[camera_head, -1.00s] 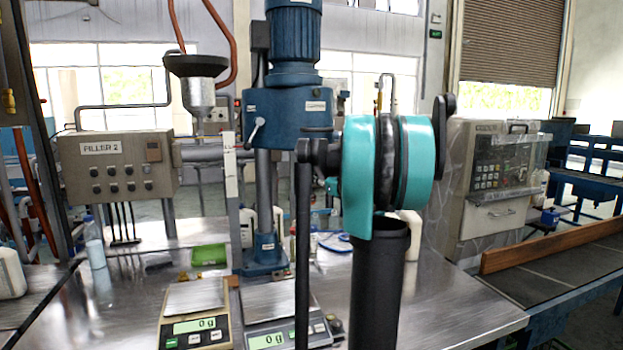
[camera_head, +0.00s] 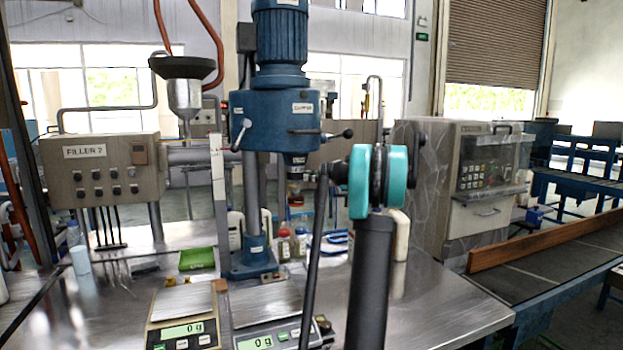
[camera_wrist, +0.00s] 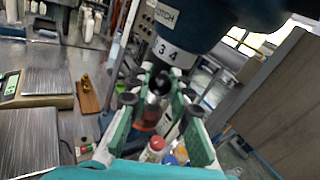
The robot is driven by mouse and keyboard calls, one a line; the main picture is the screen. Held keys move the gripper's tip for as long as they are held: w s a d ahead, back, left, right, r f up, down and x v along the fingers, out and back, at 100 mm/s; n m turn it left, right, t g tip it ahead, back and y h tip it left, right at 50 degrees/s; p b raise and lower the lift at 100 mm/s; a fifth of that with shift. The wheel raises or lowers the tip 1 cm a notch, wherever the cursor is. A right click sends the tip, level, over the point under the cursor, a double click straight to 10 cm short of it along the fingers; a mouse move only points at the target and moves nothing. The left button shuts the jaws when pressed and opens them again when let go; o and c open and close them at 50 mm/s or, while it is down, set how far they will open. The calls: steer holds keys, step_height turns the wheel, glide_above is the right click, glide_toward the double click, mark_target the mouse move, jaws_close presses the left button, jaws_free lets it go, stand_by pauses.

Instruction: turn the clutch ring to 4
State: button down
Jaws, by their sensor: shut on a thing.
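The clutch ring (camera_wrist: 172,54) is a pale band marked 3 and 4 under the dark blue head in the wrist view. A label ending in "TCH" (camera_wrist: 164,13) sits on the housing above it. My gripper (camera_wrist: 162,72) has two green fingers whose tips reach the ring's lower edge and are shut on it. A dark round part shows between the fingers. In the head view the blue capper (camera_head: 280,118) stands on its column at the middle. My own teal arm joint hides my gripper there, and the ring is too small to read.
Two scales (camera_head: 183,318) reading 0 g stand at the front of the steel table. A green tray (camera_head: 197,258) and several small bottles (camera_head: 284,245) stand near the capper's base. The filler box (camera_head: 103,170) is at left. A grey machine (camera_head: 480,185) and conveyor (camera_head: 560,255) are at right.

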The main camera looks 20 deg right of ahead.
stand_by(0.5)
steer(key=c, duration=1.4)
jaws_free()
steer(key=shift+w, duration=0.1)
steer(key=shift+o, duration=0.2)
steer(key=v, duration=1.2)
